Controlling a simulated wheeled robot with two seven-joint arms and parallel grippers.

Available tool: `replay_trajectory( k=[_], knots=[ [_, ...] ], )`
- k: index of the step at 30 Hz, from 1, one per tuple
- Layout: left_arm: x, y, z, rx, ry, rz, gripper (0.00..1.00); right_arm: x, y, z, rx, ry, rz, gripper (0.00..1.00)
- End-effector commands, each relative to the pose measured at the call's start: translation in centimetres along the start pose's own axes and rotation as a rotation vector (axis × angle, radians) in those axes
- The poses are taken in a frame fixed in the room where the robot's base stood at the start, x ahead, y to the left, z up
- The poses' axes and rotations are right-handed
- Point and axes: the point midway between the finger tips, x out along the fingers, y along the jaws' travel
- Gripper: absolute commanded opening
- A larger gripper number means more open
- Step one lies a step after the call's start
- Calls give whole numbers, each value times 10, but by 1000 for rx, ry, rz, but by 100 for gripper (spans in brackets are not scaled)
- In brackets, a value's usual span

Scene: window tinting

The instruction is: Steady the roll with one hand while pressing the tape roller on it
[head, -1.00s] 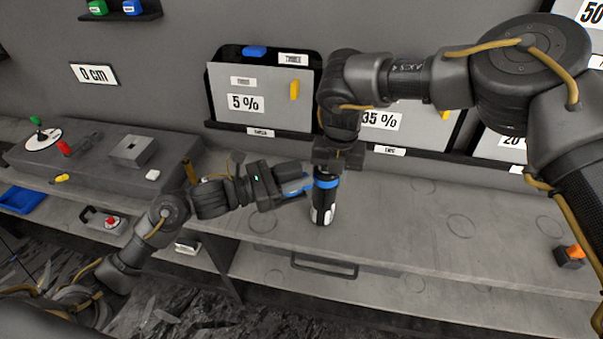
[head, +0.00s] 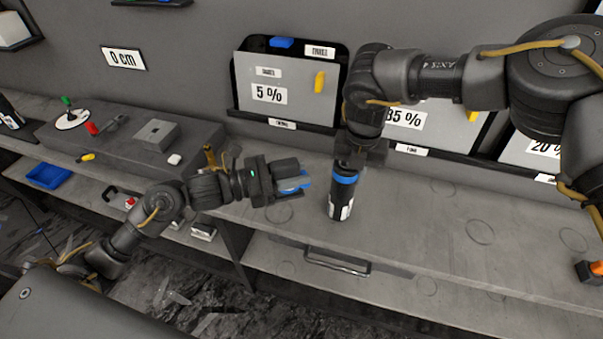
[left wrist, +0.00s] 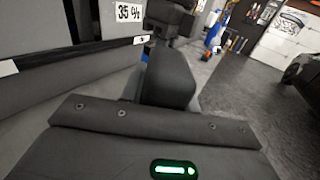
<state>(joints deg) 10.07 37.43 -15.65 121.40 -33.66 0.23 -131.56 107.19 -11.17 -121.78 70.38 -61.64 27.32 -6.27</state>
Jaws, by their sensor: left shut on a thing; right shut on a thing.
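The roll (head: 341,203) is a dark upright cylinder with a blue band near its top and a white patch low down. It stands on the grey bench, near its front edge. My right gripper (head: 360,160) is above it, shut on its top end. My left gripper (head: 287,186) is to the left of the roll, pointing at it. It is shut on a blue piece (head: 305,183), apparently the tape roller, mostly hidden by the fingers. A small gap shows between this piece and the roll. In the left wrist view, a dark finger hides most of the work.
The bench (head: 430,235) has free room to the right, and a drawer handle (head: 337,262) is below its front. A 5 % panel (head: 285,95) stands in a wall rack behind. A raised block with small tools (head: 155,136) and a blue tray (head: 48,176) are left.

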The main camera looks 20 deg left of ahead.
Motion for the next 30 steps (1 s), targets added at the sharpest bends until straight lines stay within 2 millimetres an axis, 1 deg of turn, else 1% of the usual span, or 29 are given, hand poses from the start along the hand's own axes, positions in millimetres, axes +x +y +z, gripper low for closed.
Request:
replay_trajectory(
  k=[3,4,9,16,21,30],
  knots=[
    [0,0,1,1,-1,0,3,0,0,0,0,-1,0,0],
    [0,0,1,1,-1,0,3,0,0,0,0,-1,0,18],
    [0,0,1,1,-1,0,3,0,0,0,0,-1,0,40],
    [0,0,1,1,-1,0,3,0,0,0,0,0,0,42],
    [0,0,1,1,-1,0,3,0,0,0,0,0,0,63],
    [0,0,1,1,-1,0,3,-1,0,0,0,0,0,63]
  ],
)
